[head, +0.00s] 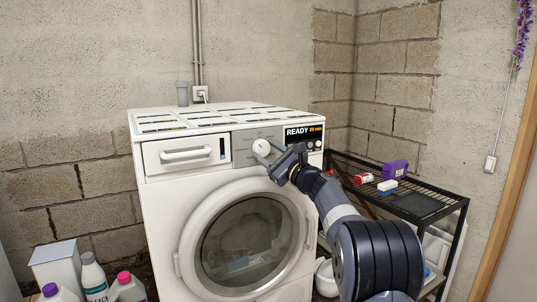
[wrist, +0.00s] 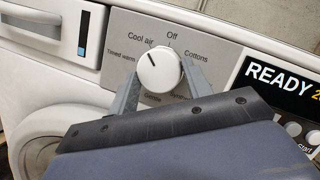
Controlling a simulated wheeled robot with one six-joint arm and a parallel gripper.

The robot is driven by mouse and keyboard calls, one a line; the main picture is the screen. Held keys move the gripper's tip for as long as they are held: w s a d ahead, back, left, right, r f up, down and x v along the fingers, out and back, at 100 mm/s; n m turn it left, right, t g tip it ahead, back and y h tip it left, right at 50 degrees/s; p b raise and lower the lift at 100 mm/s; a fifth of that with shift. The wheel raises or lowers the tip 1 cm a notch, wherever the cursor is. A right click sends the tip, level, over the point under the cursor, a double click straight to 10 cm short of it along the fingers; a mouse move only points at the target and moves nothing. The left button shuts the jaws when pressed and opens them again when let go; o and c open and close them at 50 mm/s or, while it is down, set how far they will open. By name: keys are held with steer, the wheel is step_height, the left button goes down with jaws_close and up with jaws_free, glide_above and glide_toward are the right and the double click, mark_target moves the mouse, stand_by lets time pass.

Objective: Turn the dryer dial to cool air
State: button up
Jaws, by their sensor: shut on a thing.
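The white dryer (head: 165,185) has a round white dial (head: 262,147) on its grey panel. In the wrist view the dial (wrist: 160,72) has a dark pointer mark that slants up and left, towards the "Cool air" label (wrist: 141,40). "Off" is printed above the dial, "Cottons" to the right, "Timed warm" to the left. Labels below are partly hidden by my gripper. My gripper (head: 268,154) is at the panel, its two grey fingers (wrist: 160,80) on either side of the dial, shut on it.
A black display (head: 304,134) reads "READY 20 min" to the right of the dial. A drawer (head: 186,155) is at the left. Several bottles stand at the lower left.

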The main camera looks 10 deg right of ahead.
steer(key=o, duration=1)
steer(key=shift+a, duration=0.1)
steer(key=b+v, duration=0.1)
steer(key=v, duration=1)
steer(key=shift+b, duration=0.3)
steer(key=shift+w, duration=0.1)
steer(key=p+x, duration=0.1)
steer(key=x, duration=1)
steer(key=shift+p, duration=0.4)
steer(key=shift+s, duration=0.2)
